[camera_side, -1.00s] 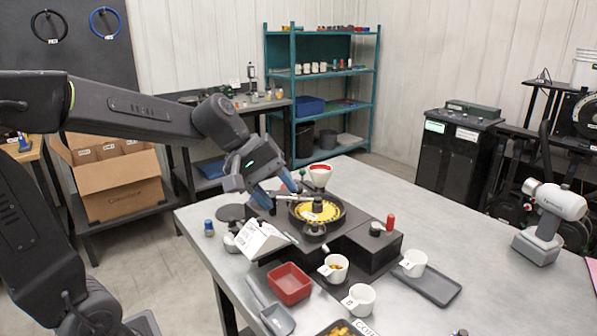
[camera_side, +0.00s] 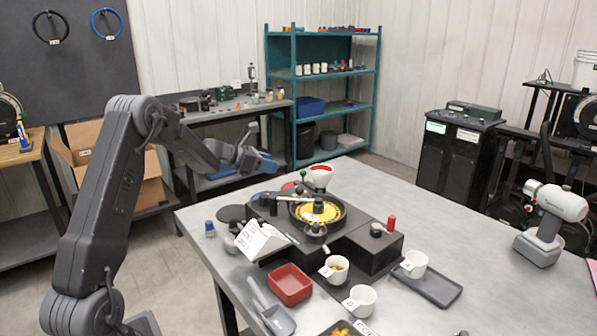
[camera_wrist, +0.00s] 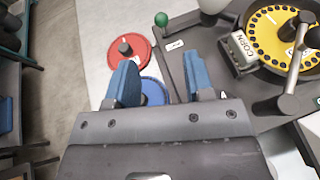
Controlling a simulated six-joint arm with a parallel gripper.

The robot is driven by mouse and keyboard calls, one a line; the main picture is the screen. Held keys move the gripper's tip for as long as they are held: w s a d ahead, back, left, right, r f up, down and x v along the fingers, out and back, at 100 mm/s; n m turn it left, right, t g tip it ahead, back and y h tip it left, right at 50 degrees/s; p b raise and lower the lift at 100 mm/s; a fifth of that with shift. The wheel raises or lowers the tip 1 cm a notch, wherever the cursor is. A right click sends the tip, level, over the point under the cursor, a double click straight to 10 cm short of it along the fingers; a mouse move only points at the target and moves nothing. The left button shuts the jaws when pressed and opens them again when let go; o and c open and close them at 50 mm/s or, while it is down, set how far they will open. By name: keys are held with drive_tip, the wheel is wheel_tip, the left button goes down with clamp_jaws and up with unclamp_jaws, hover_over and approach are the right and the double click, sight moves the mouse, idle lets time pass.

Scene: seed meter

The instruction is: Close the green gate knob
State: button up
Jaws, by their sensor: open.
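The green gate knob (camera_wrist: 161,19) is a small green ball at the edge of the dark seed meter base (camera_wrist: 181,55), near the top of the wrist view. It also shows in the side view (camera_side: 302,173), upright on a thin stem beside the white funnel. My gripper (camera_wrist: 158,80) has its two blue fingers apart with nothing held between them. The knob lies beyond the fingertips, not touching them. In the side view my gripper (camera_side: 264,163) is behind and left of the meter, raised and apart from it.
A red disc (camera_wrist: 128,52) and a blue disc (camera_wrist: 154,92) lie on the table below my fingers. The yellow seed plate (camera_wrist: 268,42) sits in the meter, with a CORN block (camera_wrist: 239,50) beside it. A red tray (camera_side: 290,284) and white cups stand in front.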

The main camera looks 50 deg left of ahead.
sight(301, 171)
drive_tip(key=x, duration=1)
drive_tip(key=shift+w+d+f, duration=0.1)
drive_tip(key=shift+w+f, duration=0.1)
drive_tip(key=shift+w, duration=0.15)
drive_tip(key=shift+c, duration=0.3)
clamp_jaws()
